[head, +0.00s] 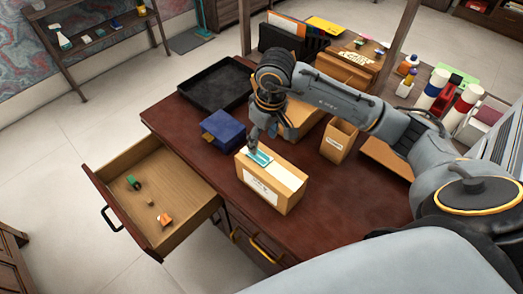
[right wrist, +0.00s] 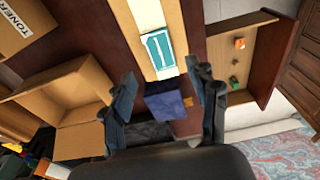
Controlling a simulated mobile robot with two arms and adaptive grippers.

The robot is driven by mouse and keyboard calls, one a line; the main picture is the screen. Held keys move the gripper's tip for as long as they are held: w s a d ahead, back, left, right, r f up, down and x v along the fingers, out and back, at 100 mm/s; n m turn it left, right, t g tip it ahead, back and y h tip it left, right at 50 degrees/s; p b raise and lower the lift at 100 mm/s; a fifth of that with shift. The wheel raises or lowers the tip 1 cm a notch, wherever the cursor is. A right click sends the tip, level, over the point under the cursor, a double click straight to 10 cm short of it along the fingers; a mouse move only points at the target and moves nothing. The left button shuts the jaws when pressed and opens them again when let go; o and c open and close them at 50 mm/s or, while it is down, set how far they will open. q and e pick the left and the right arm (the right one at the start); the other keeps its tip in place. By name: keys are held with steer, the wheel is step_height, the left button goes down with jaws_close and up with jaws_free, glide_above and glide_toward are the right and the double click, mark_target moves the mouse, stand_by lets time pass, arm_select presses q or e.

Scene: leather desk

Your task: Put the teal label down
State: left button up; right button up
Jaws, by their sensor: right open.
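The teal label (head: 261,158) lies on the top of a closed cardboard box (head: 273,186), at the end of a pale strip that runs along the lid. In the right wrist view the label (right wrist: 160,50) looks flat on the pale strip, with white marks on it. My right gripper (head: 256,144) is just above and behind the label. In the right wrist view its two fingers (right wrist: 162,76) are spread wide with nothing between them, and the label is beyond their tips. My left gripper does not show.
A blue box (head: 223,129) stands behind the cardboard box, with a black tray (head: 215,86) further back. An open drawer (head: 188,192) with small items juts out at the left. An open carton (head: 339,141) stands to the right. Bare desk (head: 335,190) lies right of the closed box.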

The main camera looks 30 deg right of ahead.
steer(key=r, duration=0.3)
steer(key=r+b, duration=0.1)
steer(key=r, duration=0.1)
steer(key=shift+s+d+r, duration=0.15)
steer(key=shift+s+r, duration=0.2)
